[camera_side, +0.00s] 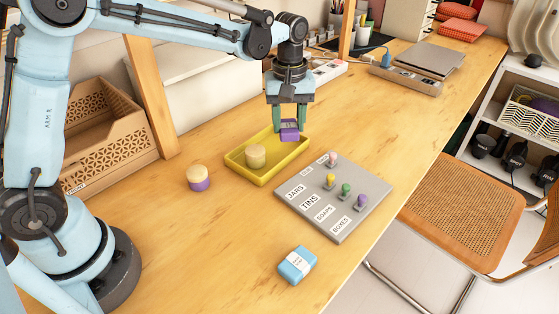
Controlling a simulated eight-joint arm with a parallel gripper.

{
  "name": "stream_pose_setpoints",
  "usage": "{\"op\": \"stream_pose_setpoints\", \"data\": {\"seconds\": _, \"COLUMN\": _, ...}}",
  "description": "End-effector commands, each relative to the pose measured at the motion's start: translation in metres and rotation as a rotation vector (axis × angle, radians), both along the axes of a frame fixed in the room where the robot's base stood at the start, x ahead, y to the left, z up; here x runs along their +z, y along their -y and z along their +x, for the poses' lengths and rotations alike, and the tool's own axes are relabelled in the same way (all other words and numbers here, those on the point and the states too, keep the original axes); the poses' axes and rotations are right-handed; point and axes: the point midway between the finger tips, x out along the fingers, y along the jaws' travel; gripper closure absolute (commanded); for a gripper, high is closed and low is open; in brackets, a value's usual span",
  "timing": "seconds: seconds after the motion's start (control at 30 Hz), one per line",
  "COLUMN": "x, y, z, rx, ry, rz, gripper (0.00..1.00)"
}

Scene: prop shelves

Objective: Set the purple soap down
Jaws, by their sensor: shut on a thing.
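The purple soap (290,131) is a small purple block with a paler label on top. My gripper (289,121) points down and is shut on it, with a green finger on either side. The soap is at the far right part of the yellow tray (262,181), over or in it. I cannot tell whether its underside touches the tray floor. A round tan-topped tin or jar (255,156) stands inside the tray, left of and nearer than the soap.
A grey board (350,216) with labels and several coloured knobs lies right of the tray. A purple jar with a tan lid (199,178) stands left. A blue box (297,265) lies in front. A wooden crate (105,130) and post stand at the left. Bare table lies between.

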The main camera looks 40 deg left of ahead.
Motion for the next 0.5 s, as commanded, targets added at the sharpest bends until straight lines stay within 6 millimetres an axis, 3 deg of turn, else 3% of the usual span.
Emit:
{"op": "stream_pose_setpoints", "data": {"seconds": 0.23, "x": -0.029, "y": -0.042, "z": 0.025, "rx": 0.002, "ry": 0.000, "rz": 0.000, "gripper": 0.88}}
{"op": "stream_pose_setpoints", "data": {"seconds": 0.5, "x": -0.044, "y": -0.055, "z": 0.032, "rx": -0.002, "ry": 0.000, "rz": 0.000, "gripper": 0.88}}
